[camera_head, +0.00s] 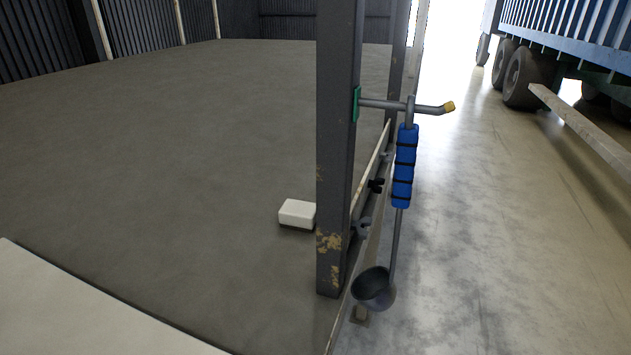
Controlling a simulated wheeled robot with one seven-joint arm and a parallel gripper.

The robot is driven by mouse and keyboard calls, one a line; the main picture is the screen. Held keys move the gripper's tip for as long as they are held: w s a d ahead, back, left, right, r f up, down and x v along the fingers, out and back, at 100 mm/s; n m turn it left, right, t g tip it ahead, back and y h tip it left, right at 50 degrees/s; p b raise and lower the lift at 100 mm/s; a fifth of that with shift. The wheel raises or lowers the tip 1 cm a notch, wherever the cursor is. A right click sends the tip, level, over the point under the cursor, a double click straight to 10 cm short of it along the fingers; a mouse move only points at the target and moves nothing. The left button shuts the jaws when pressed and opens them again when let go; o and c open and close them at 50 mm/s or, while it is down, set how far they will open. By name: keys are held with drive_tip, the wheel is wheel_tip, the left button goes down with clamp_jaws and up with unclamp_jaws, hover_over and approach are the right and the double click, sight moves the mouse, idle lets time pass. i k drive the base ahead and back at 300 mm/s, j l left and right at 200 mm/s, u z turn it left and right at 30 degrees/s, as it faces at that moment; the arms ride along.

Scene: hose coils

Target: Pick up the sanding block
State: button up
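A small white block with a dark underside (297,213), which looks like the sanding block, lies flat on the grey floor (180,150). It is just left of a dark steel post (338,150), and its right end meets the post's edge in the picture. I cannot tell whether it touches the post or lies behind it. My gripper is not in view.
A ladle-like tool with a blue wrapped handle (404,165) hangs from a peg (385,104) on the post. A pale flat surface (80,310) fills the lower left. A blue trailer (575,35) stands at the upper right. Floor left of the block is clear.

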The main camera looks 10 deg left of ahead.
sight(294, 214)
drive_tip(key=i+u, duration=0.25)
drive_tip(key=i, duration=0.2)
drive_tip(key=i+l+u, duration=0.25)
drive_tip(key=i, duration=0.25)
